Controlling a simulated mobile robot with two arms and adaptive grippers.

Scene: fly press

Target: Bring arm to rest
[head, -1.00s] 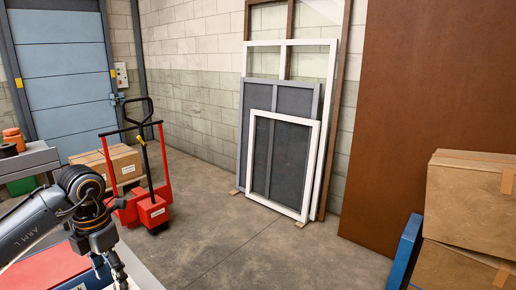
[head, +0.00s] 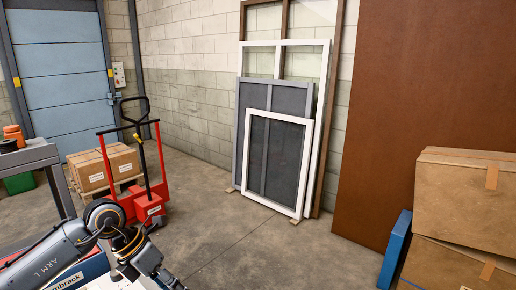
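My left arm comes in at the lower left of the head view, in front of a red and blue thing with partly visible lettering (head: 70,280). Its wrist is bent down toward the bottom edge. The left gripper's fingertips are not visible; they lie below the frame or are hidden by the wrist. My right arm and gripper are not in view. No fly press can be made out.
A red pallet truck (head: 146,200) stands behind my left arm, beside cardboard boxes (head: 90,175). A grey bench (head: 40,154) is at left. Framed panels (head: 275,165) lean on the wall. Large cartons (head: 460,205) and a blue panel (head: 394,250) stand at right. The middle floor is clear.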

